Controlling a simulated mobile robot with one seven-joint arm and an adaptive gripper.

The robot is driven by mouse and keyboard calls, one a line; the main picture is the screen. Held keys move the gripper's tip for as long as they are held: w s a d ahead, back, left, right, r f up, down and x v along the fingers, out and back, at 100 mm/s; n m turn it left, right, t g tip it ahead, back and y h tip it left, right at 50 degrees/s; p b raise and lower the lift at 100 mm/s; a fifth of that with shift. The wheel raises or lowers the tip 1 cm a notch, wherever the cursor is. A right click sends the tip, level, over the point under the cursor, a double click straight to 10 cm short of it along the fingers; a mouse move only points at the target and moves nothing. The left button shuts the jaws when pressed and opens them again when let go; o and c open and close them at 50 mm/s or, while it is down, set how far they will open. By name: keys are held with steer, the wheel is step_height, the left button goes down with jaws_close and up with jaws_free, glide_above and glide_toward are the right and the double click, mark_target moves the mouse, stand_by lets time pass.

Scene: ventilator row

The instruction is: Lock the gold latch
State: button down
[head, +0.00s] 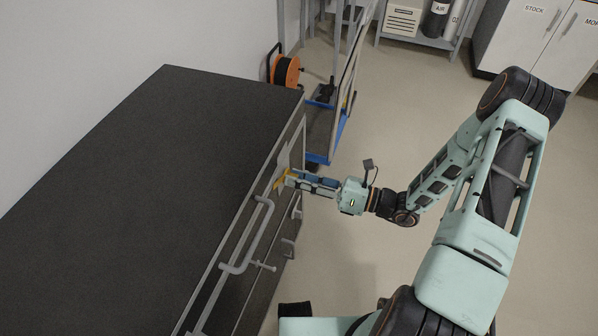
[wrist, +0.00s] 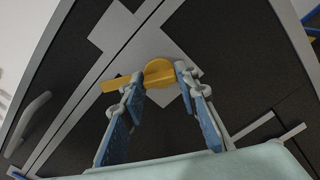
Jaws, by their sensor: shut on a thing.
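The gold latch (head: 280,181) is on the front of the dark-topped cabinet, near its far end. In the wrist view the latch (wrist: 158,72) shows a round knob with a flat bar reaching left, on a light grey plate (wrist: 145,42). My gripper (head: 288,178) reaches in from the right in the head view. In the wrist view my gripper (wrist: 158,80) has one fingertip on each side of the knob and is shut on it. The left fingertip covers part of the bar.
The cabinet's dark top (head: 140,190) is bare. Grey handles (head: 250,235) stick out from its front, nearer than the latch. A blue-framed cart (head: 335,130) and an orange reel (head: 287,71) stand beyond the cabinet. The floor (head: 340,255) right of the cabinet front is clear.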

steer(key=m+p, duration=0.5)
steer(key=m, duration=0.6)
steer(key=shift+m, duration=0.3)
stand_by(0.4)
steer(key=c, duration=1.5)
jaws_free()
steer(key=shift+d, duration=0.1)
steer(key=v, duration=1.2)
